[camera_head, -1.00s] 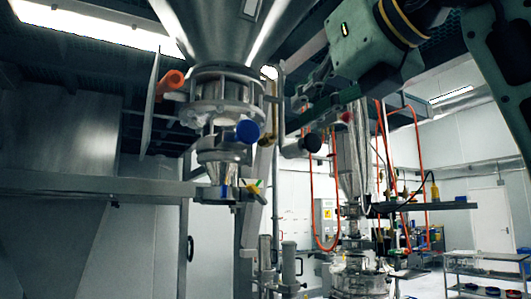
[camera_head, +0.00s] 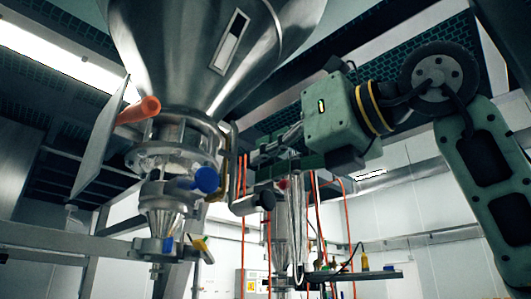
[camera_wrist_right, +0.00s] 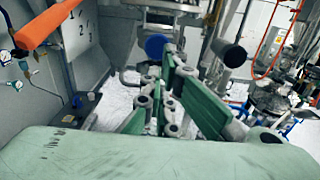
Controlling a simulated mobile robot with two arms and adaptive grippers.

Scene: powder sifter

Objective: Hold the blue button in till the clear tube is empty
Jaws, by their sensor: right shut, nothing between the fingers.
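The blue button (camera_head: 206,179) is a round knob on the right side of the metal valve section under the big steel hopper (camera_head: 190,60). It also shows in the right wrist view (camera_wrist_right: 155,46). A see-through section (camera_head: 163,222) tapers below the valve; I cannot tell whether it is the clear tube or how much it holds. My right gripper (camera_head: 256,157) is shut and empty, to the right of the button and a little above it in the head view. In the right wrist view its fingertips (camera_wrist_right: 170,52) appear just right of the button. Contact is not visible. My left gripper is out of view.
A black knob (camera_head: 266,200) sticks out right of the blue button, below my right gripper. An orange handle (camera_head: 139,109) and a flat plate (camera_head: 100,137) are on the left. Further back are another machine with orange hoses (camera_head: 347,225) and a shelf (camera_head: 355,274).

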